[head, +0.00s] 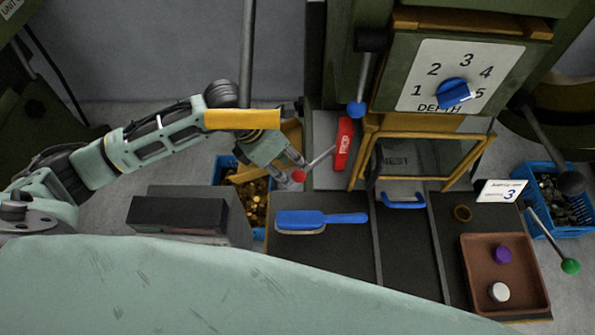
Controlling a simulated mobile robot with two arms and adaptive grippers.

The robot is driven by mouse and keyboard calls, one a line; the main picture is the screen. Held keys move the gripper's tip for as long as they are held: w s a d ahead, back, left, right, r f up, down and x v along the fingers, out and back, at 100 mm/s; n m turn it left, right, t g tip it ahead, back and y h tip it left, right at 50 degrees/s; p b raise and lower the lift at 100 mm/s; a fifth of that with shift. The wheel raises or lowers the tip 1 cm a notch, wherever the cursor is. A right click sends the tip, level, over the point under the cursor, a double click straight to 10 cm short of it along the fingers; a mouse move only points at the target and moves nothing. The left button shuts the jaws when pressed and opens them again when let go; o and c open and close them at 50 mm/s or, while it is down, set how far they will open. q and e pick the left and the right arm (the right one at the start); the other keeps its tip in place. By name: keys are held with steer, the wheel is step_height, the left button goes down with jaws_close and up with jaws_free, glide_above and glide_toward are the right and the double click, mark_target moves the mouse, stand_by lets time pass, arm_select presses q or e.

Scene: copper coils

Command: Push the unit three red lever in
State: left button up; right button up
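The red lever is a thin metal rod with a red ball knob (299,175). It sticks out toward the lower left from the left side of the green machine (340,30). My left gripper (293,173) is at the knob, its fingers apart with the knob close to the fingertips. I cannot tell whether a finger touches it. A white card (500,190) with a blue 3 stands at the right of the machine's bench. My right gripper is not in view.
A red stop block (343,145) is just right of the rod. A blue-knobbed lever (356,108) hangs above. A blue brush (318,219) lies on the dark bench (330,265). A yellow-framed guard (425,127), a brown tray (520,270) and a green-knobbed lever (570,266) are further right.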

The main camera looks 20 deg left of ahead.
mark_target(296, 170)
arm_select(q)
steer(key=b+x, duration=0.1)
steer(key=x, duration=0.3)
steer(key=shift+w+b, duration=0.1)
steer(key=shift+b, duration=0.2)
steer(key=shift+d, duration=0.15)
steer(key=c, duration=0.5)
steer(key=shift+w, duration=0.1)
jaws_close()
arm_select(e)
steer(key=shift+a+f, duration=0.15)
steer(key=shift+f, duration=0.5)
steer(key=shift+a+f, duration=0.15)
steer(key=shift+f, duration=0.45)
